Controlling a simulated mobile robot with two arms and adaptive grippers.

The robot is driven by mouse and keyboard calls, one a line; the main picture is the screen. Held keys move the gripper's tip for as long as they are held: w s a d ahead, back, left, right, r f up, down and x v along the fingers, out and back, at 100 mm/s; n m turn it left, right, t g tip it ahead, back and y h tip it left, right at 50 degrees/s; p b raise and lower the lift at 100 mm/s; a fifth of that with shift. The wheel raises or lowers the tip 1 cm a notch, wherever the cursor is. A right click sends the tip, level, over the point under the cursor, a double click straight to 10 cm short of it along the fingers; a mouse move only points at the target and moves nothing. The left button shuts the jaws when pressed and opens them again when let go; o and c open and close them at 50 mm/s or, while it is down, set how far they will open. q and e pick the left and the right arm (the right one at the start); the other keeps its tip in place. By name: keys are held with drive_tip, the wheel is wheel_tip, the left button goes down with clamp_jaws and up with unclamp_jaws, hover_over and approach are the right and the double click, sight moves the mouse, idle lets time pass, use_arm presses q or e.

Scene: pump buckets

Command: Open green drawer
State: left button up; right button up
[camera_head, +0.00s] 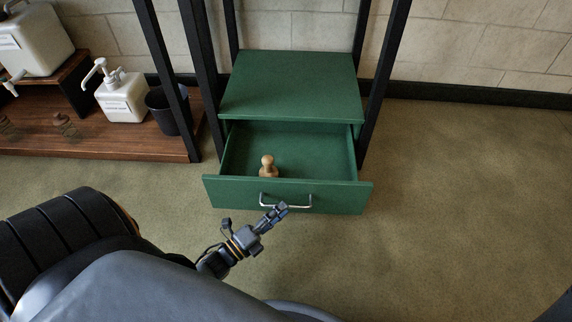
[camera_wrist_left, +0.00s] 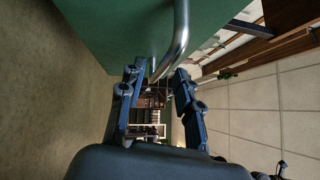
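The green drawer (camera_head: 235,193) of the small green cabinet is pulled out, and its inside shows from above. A light wooden knob-shaped piece (camera_head: 268,167) stands in it. A curved metal handle (camera_head: 299,206) is on the drawer front; it also shows close up in the left wrist view (camera_wrist_left: 180,40). My right gripper is not in view.
A wooden shelf (camera_head: 100,146) at left carries a white pump bottle (camera_head: 122,100) and a dark bucket (camera_head: 165,110). Black frame posts (camera_head: 385,80) flank the cabinet. The carpet (camera_head: 460,190) to the right is clear.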

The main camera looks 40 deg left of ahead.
use_arm(q)
drive_tip(key=v, duration=0.8)
drive_tip(key=shift+s, duration=0.4)
drive_tip(key=shift+r, duration=0.1)
